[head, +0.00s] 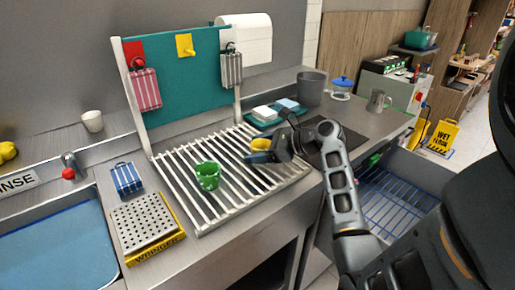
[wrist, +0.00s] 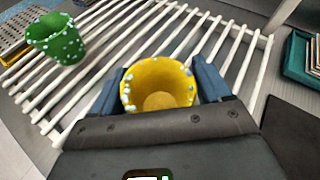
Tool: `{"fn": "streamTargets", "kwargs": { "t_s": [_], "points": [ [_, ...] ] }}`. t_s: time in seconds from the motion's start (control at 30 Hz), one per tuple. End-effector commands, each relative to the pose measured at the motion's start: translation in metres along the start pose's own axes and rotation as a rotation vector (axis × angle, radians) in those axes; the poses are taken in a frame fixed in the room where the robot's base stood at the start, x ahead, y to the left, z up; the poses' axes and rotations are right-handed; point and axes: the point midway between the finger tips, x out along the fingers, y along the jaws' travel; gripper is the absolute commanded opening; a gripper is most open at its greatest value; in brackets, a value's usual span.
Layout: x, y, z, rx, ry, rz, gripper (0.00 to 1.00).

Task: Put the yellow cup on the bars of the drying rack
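The yellow cup (head: 262,145) is over the far right part of the drying rack (head: 222,215), mouth up; water drops dot its rim. In the wrist view the yellow cup (wrist: 158,88) fills the gap between the blue fingers of my gripper (wrist: 160,85), one at each side. My gripper (head: 262,155) appears shut on it. The white bars of the rack (wrist: 100,100) show behind and below the cup. Whether its base touches the bars is hidden.
A wet green cup (head: 207,175) stands on the bars to the left. A teal board (head: 180,75) with hanging cloths rises behind the rack. A teal tray (head: 262,122) and a grey container (head: 311,88) stand at the back right. Bars between the cups are clear.

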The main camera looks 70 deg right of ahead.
Motion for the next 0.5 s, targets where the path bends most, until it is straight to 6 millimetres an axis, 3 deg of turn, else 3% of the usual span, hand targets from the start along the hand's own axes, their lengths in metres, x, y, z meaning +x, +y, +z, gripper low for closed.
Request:
{"fn": "streamTargets", "kwargs": {
  "t_s": [0.17,0.5],
  "points": [
    [-0.0001,-0.0001,0.0001,0.0,0.0,0.0,0.94],
    [-0.0049,-0.0006,0.0014,0.0,0.0,-0.001,0.94]
  ]
}}
